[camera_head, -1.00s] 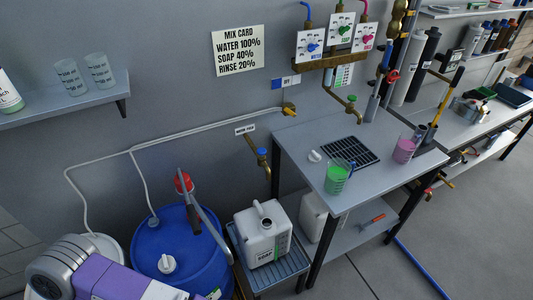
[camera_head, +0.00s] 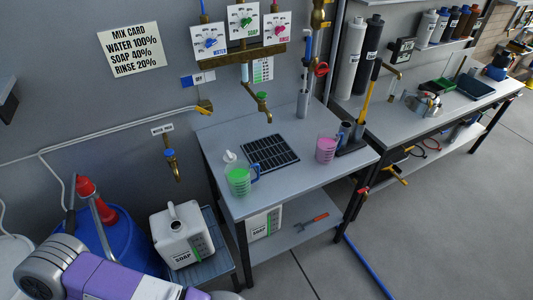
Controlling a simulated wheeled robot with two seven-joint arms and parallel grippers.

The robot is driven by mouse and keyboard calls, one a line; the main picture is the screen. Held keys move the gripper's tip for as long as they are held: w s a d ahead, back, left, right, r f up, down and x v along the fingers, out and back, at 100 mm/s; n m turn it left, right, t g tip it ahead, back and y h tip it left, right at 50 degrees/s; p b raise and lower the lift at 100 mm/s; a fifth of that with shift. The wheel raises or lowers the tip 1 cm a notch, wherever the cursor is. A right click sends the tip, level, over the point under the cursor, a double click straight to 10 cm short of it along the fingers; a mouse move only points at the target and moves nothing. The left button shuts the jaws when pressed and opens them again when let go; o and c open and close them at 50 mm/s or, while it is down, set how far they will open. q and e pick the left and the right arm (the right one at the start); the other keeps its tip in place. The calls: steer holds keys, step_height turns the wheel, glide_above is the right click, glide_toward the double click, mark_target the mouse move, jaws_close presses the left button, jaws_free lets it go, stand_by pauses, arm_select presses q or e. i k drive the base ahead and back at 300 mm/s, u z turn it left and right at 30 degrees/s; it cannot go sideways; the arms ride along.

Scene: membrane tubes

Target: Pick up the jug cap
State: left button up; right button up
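A small white piece that looks like the jug cap (camera_head: 230,157) lies on the near left part of the table, just behind a jug of green liquid (camera_head: 239,180). A white soap jug (camera_head: 181,238) stands on a low grey stand left of the table, its neck open and uncapped. My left arm comes in at the bottom left, but its gripper is below the picture edge. My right gripper is not in view.
The table (camera_head: 215,140) holds a black drain grate (camera_head: 270,153) and a jug of pink liquid (camera_head: 327,149). A brass tap (camera_head: 262,107) hangs above its back. A blue drum (camera_head: 105,240) stands at left. The floor at right is mostly open.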

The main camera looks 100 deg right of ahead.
mark_target(229, 157)
steer(key=k, duration=0.4)
steer(key=z, duration=0.8)
